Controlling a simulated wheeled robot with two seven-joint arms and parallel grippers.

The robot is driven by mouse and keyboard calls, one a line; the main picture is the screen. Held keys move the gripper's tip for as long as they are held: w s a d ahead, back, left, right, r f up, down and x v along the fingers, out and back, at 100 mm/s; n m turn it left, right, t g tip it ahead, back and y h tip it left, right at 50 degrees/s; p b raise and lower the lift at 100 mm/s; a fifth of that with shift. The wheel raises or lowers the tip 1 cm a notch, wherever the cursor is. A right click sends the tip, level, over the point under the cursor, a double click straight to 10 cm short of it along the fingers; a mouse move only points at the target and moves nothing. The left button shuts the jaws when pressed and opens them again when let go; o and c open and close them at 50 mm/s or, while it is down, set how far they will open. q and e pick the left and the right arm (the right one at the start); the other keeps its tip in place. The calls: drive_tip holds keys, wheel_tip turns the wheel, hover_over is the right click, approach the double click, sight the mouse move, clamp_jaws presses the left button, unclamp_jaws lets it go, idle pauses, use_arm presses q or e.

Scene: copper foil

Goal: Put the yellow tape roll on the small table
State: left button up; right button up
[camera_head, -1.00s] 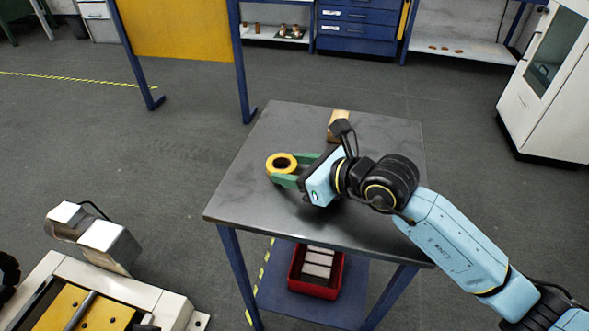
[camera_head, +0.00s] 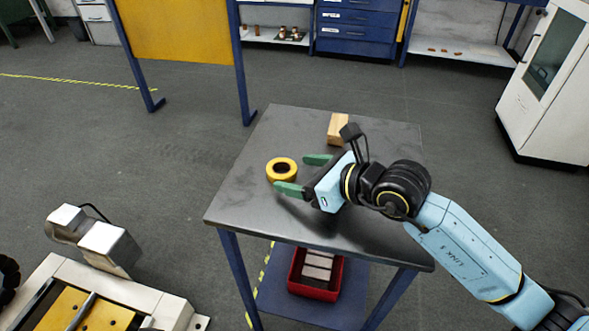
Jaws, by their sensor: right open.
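The yellow tape roll (camera_head: 282,165) lies flat on the small table (camera_head: 240,212), left of the middle of its dark top. It has a dark centre hole. My right gripper (camera_head: 302,174) is to the right of the roll with its green fingers spread apart. The fingers point left toward the roll, and nothing is held between them. The nearer fingertip is close to the roll's near right edge; I cannot tell whether it touches. My left gripper does not show.
A wooden block (camera_head: 338,128) stands near the far edge of the table. A red bin (camera_head: 316,277) with pale bars sits on the lower shelf. A machine (camera_head: 100,290) is at the lower left. A white cabinet (camera_head: 545,95) stands at the right.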

use_arm(q)
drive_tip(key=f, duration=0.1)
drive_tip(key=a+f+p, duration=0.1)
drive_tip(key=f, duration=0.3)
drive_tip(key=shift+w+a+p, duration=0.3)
drive_tip(key=shift+p, duration=0.1)
use_arm(e)
drive_tip(key=v, duration=1)
drive_tip(key=shift+r, duration=0.15)
